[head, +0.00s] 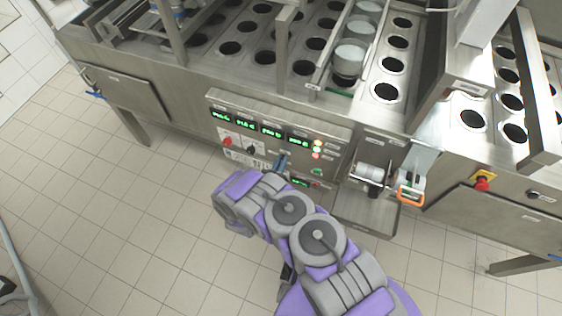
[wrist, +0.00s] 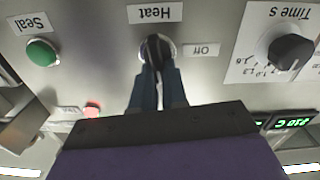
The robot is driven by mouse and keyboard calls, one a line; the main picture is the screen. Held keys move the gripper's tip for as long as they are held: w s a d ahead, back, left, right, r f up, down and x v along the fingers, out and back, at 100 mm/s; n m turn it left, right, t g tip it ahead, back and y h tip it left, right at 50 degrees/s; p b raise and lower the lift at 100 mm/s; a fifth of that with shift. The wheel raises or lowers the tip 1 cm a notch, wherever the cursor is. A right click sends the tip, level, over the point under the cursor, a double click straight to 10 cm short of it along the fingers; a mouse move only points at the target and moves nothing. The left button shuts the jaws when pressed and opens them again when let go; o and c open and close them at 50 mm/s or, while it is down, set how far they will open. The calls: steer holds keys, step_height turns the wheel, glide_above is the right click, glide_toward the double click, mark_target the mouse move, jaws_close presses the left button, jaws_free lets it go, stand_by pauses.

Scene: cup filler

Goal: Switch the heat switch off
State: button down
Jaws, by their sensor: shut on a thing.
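The heat switch (wrist: 155,47) is a black knob in a pale ring, in the wrist view, where the panel appears upside down. The Heat label (wrist: 155,13) is just above it in the picture and the Off label (wrist: 201,50) just right of it. The knob's grip stands roughly upright in the picture, not lying toward the Off label. My gripper (wrist: 156,72) is shut on the knob, one finger on each side, hiding its lower part. In the head view my gripper (head: 281,161) is at the control panel (head: 268,124), and the knob cannot be made out there.
In the head view a metal shelf (head: 363,212) with a roller juts out right of the panel.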

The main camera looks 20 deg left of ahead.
steer(key=n, duration=0.2)
steer(key=n+p, duration=0.1)
steer(key=n, duration=0.1)
steer(key=shift+a+f, duration=0.15)
steer(key=shift+a, duration=0.25)
steer(key=shift+a+f+n+b, duration=0.25)
steer(key=shift+n+b, duration=0.4)
steer(key=shift+n, duration=1.4)
steer(key=shift+a+f+n+b, duration=0.1)
steer(key=shift+f+n+b, duration=0.4)
steer(key=shift+n, duration=1.6)
steer(key=shift+a+f+n+b, duration=0.15)
steer(key=shift+n+b, duration=0.65)
steer(key=shift+n, duration=1.25)
steer(key=c, duration=1.2)
jaws_free()
steer(key=shift+a, duration=0.2)
steer(key=shift+o, duration=0.2)
steer(key=shift+d, duration=0.1)
steer(key=shift+d+r, duration=0.1)
